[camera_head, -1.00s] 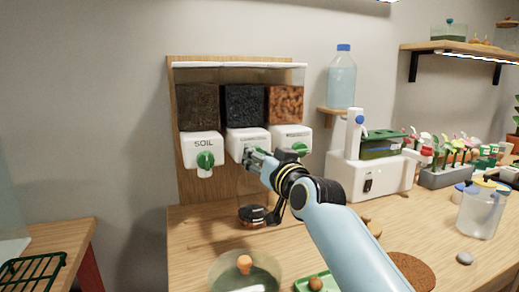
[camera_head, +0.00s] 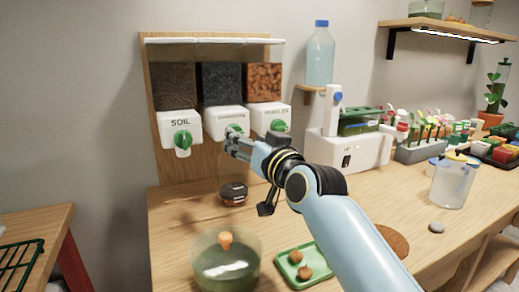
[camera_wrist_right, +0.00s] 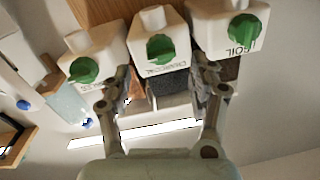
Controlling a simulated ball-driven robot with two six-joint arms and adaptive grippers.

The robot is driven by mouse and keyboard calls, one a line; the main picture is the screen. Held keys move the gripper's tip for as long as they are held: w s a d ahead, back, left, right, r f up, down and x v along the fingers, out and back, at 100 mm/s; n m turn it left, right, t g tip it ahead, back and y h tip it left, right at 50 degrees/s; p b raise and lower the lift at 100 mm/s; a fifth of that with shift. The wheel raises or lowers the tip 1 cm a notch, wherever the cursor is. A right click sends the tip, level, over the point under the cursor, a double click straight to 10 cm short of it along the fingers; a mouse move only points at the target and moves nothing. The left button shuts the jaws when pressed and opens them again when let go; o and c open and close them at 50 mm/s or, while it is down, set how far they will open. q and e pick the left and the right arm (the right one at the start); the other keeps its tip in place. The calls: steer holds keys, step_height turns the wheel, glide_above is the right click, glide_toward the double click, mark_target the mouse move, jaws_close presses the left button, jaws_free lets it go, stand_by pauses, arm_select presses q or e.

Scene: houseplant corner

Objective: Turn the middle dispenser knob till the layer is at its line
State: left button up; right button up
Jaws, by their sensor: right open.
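The dispenser has three white outlets with green knobs. The middle knob (camera_head: 234,131) is partly hidden behind my right gripper (camera_head: 230,146) in the head view. In the wrist view the middle knob (camera_wrist_right: 160,48) shows whole, with the dark charcoal bin behind its outlet. My right gripper (camera_wrist_right: 160,66) is open, its fingers on either side of the middle outlet in the picture, apart from the knob and empty. A jar (camera_head: 233,192) with a dark layer stands on the bench below the middle outlet. Its line cannot be made out. My left gripper is not in view.
The soil knob (camera_head: 183,140) and the right-hand knob (camera_head: 278,125) sit close on either side. A glass bowl (camera_head: 226,265) and a green tray (camera_head: 300,266) stand at the front. A white machine (camera_head: 345,150) is to the right.

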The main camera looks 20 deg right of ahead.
steer(key=s, duration=0.7)
steer(key=shift+d, duration=0.35)
steer(key=shift+s+f, duration=0.1)
